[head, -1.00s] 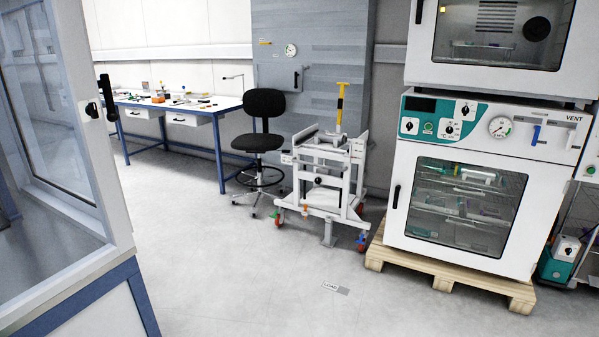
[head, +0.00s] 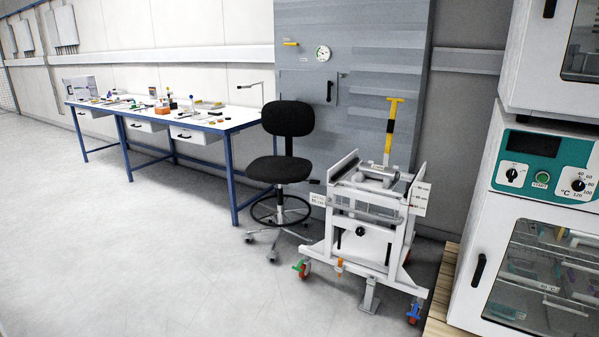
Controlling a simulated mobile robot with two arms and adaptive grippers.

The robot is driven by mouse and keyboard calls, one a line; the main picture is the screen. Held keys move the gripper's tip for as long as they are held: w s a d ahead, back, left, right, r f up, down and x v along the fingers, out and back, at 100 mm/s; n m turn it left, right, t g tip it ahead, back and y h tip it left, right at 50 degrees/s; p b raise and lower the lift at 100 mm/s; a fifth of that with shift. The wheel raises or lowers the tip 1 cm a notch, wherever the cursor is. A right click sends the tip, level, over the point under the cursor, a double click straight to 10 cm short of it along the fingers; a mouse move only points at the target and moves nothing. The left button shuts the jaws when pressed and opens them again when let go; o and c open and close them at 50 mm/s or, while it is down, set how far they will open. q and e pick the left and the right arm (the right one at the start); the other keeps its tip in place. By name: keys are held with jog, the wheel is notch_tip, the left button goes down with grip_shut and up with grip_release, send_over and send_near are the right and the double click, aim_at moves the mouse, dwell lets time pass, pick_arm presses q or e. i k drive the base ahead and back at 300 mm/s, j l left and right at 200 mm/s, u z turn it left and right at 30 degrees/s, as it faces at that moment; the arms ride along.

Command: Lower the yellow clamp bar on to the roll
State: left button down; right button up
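The yellow clamp bar (head: 388,130), with a black band and a short crosspiece on top, stands raised and nearly upright at the back of a white wheeled cart (head: 345,250). A grey cylindrical roll (head: 377,171) appears to lie across the top of the cart, in front of the bar's foot; at this distance its exact seat cannot be made out. The bar is clear of the roll along its length. Neither of my grippers shows in the head view.
A black swivel chair (head: 279,168) stands close to the cart's left. A blue-framed workbench (head: 228,125) with small items runs along the wall. A white oven (head: 480,240) on a wooden pallet (head: 442,290) stands to the right. The floor in the left foreground is clear.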

aim_at(391, 125)
jog(key=i, duration=0.85)
jog(key=i+z, duration=0.1)
jog(key=i, duration=0.75)
jog(key=i+j+z, duration=0.15)
jog(key=i+z, duration=0.3)
jog(key=i+j+z, duration=0.25)
jog(key=i+z, duration=0.15)
jog(key=i+j+z, duration=0.85)
jog(key=j, duration=0.2)
jog(key=j+z, duration=0.2)
jog(key=i+j+z, duration=0.2)
jog(key=j, duration=0.25)
jog(key=j+z, duration=0.25)
jog(key=i+j, duration=0.05)
jog(key=j, duration=0.05)
